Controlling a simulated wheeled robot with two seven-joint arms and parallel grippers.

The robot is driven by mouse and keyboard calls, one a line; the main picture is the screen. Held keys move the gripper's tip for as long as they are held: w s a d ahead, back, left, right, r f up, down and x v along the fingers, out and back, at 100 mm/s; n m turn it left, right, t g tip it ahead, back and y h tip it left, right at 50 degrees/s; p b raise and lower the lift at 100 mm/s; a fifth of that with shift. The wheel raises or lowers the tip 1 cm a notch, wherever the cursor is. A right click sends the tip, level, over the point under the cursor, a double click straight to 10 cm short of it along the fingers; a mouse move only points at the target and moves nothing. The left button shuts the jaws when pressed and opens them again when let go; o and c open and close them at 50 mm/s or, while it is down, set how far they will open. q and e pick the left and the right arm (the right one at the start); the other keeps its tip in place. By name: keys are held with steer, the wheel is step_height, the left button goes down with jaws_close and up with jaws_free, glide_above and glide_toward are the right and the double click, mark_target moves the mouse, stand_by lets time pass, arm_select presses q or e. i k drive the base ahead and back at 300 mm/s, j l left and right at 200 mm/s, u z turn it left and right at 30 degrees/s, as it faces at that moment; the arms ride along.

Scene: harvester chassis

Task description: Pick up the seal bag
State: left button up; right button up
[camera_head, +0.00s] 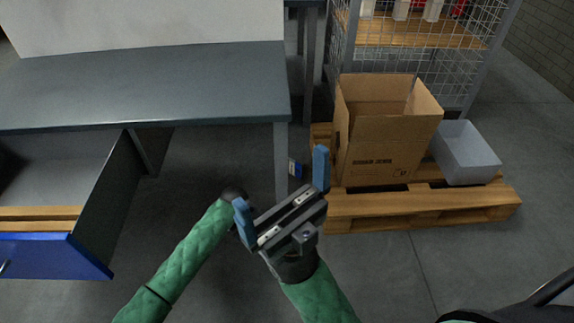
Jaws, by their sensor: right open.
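My right gripper (281,180) is open and empty, with its two blue fingers spread wide apart. It is in the lower middle of the head view, in front of the table leg. A small blue and white packet (295,168) with a bit of yellow shows on the floor beside the table leg, between the two fingers in the picture. It may be the seal bag, but it is too small to tell. The gripper appears apart from it. A green-sleeved arm link of mine comes in from the lower left, but no left gripper shows.
A grey table (150,88) stands at the left, with an open blue-fronted drawer (55,257) below. At the right, a wooden pallet (420,207) carries an open cardboard box (384,145) and a grey bin (468,160). A wire-mesh cage (415,63) stands behind. The front floor is clear.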

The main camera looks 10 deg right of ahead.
mark_target(292, 165)
steer(key=i+l, duration=1.25)
